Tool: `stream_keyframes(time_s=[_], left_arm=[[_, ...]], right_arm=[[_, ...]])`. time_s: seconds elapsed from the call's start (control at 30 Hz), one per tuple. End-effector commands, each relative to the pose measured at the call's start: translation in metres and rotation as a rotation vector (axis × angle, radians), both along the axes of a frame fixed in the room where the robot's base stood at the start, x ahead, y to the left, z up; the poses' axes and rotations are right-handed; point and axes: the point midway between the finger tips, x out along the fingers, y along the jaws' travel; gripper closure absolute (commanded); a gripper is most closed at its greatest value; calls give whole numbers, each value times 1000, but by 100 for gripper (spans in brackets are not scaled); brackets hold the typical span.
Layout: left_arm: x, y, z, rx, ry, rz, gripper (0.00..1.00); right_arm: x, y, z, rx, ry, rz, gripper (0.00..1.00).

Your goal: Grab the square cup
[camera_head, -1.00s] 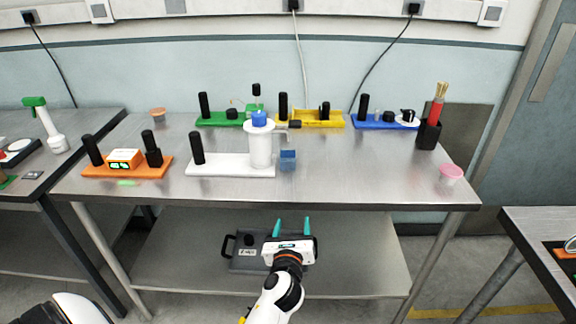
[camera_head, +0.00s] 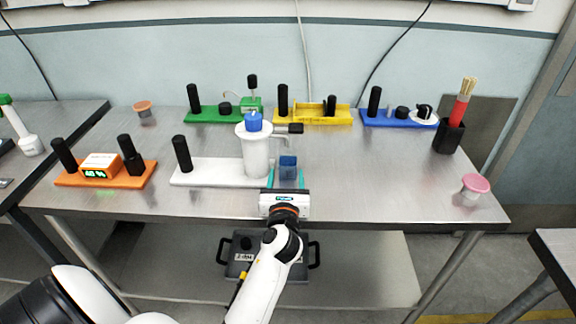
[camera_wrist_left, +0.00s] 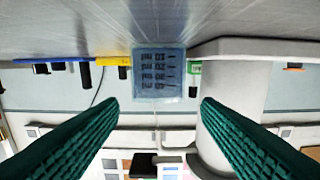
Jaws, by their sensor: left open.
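The square cup (camera_head: 288,164) is a small translucent blue cup standing on the metal table, just right of the white module's cylinder. My left gripper (camera_head: 286,177) is at the table's front, pointing at the cup, with its teal fingers spread to either side of the cup's near side. In the left wrist view, which is upside down, the cup (camera_wrist_left: 158,75) with dark markings shows straight ahead between the open fingertips (camera_wrist_left: 160,102). The fingers appear apart from the cup. My right gripper is not in view.
The white module (camera_head: 215,172) with its tall cylinder (camera_head: 257,157) stands close left of the cup. Green (camera_head: 205,115), yellow (camera_head: 312,114) and blue (camera_head: 388,119) modules line the back. A pink cup (camera_head: 474,186) is far right. The table right of the square cup is clear.

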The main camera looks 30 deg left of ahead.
Motion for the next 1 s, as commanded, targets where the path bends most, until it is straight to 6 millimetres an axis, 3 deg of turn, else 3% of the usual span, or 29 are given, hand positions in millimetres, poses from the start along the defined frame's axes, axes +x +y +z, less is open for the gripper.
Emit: stream_keyframes(time_s=[0.2,0.37,0.63,0.97,1.0], left_arm=[[28,17,1,1,-1,0,42],[37,22,1,-1,-1,1,42],[70,42,1,-1,-1,1,42],[77,45,1,0,0,0,42],[77,45,1,0,0,0,48]], right_arm=[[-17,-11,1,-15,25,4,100],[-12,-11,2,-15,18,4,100],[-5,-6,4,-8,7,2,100],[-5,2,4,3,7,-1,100],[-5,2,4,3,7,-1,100]])
